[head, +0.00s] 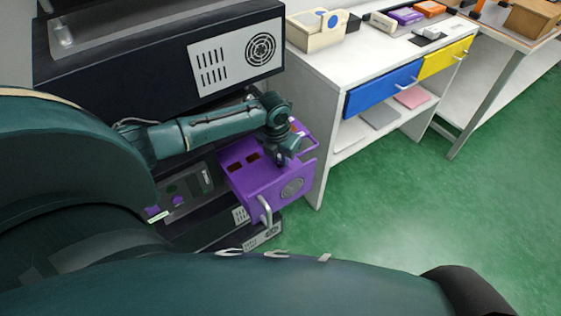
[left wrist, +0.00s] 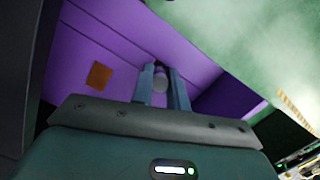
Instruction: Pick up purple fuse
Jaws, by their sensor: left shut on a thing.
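My left gripper (head: 284,158) reaches over an open purple drawer (head: 263,192) from the left. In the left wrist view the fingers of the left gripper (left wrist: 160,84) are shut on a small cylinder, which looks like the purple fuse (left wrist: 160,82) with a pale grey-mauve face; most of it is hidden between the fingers. The drawer's purple walls (left wrist: 193,55) surround the fingertips. In the head view the arm and gripper hide the fuse. I cannot tell whether the fuse is still in its slot. My right gripper is not in view.
The drawer sticks out of a black cabinet (head: 110,62) and has a pale handle (head: 265,210) in front. Dark slots (head: 243,162) show inside it. A white counter (head: 360,60) with blue and yellow drawers stands close on the right. Green floor (head: 400,220) is clear beyond.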

